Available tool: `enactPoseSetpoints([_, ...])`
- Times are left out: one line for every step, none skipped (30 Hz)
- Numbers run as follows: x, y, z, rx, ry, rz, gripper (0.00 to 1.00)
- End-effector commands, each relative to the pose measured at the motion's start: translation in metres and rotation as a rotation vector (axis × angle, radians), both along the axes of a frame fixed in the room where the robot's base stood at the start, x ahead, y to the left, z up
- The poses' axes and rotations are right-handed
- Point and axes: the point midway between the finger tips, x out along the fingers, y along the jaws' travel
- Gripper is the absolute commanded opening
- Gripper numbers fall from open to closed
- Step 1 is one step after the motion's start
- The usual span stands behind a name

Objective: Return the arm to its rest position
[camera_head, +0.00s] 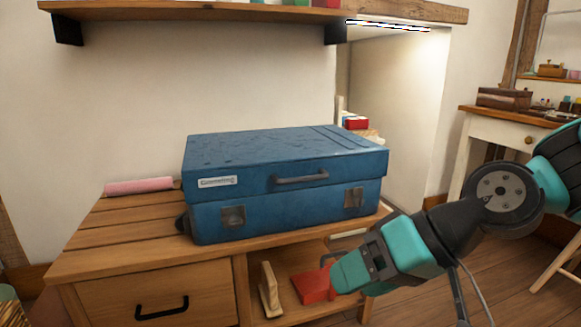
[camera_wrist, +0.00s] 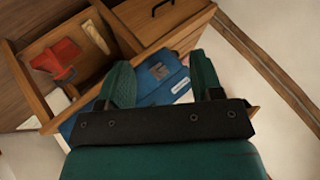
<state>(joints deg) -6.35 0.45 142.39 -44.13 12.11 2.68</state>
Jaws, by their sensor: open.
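My gripper (camera_head: 338,280) is at the lower right of the head view, on the end of my teal and black arm, in front of the wooden cabinet (camera_head: 150,253). In the wrist view my gripper (camera_wrist: 160,82) shows two teal fingers spread apart, with nothing held between them. The blue suitcase (camera_head: 285,183) lies closed on the cabinet top, with a handle and two latches on its front. It also shows in the wrist view (camera_wrist: 165,72), beyond and between the fingers, partly hidden by the gripper body.
A red object (camera_head: 313,287) and an upright wooden piece (camera_head: 270,290) sit in the cabinet's open shelf. A pink roll (camera_head: 139,186) lies left of the suitcase. A wall shelf (camera_head: 200,12) hangs above. A white table (camera_head: 490,140) stands at right. Wooden floor lies between.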

Motion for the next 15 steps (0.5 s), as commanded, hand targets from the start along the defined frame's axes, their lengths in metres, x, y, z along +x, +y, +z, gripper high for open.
enactPoseSetpoints([-0.019,-0.005,0.013,-0.077,-0.001,0.052,0.6])
enactPoseSetpoints([-0.029,-0.01,0.015,-0.124,0.005,0.078,0.6])
enactPoseSetpoints([-0.042,-0.017,0.018,-0.184,0.014,0.109,0.6])
enactPoseSetpoints([-0.051,-0.022,0.021,-0.225,0.019,0.128,0.6])
enactPoseSetpoints([-0.06,-0.028,0.023,-0.267,0.028,0.148,0.6])
enactPoseSetpoints([-0.071,-0.036,0.027,-0.318,0.038,0.17,0.6])
enactPoseSetpoints([-0.079,-0.042,0.03,-0.356,0.044,0.184,0.6])
enactPoseSetpoints([-0.087,-0.048,0.033,-0.393,0.054,0.197,0.6])
enactPoseSetpoints([-0.098,-0.057,0.037,-0.439,0.066,0.213,0.6])
enactPoseSetpoints([-0.101,-0.061,0.044,-0.457,0.075,0.217,0.6])
enactPoseSetpoints([-0.099,-0.06,0.053,-0.451,0.076,0.214,0.6])
enactPoseSetpoints([-0.098,-0.06,0.062,-0.45,0.079,0.214,0.6])
enactPoseSetpoints([-0.098,-0.059,0.068,-0.45,0.079,0.214,0.6])
enactPoseSetpoints([-0.098,-0.059,0.075,-0.448,0.078,0.213,0.6])
enactPoseSetpoints([-0.098,-0.059,0.085,-0.448,0.078,0.213,0.6])
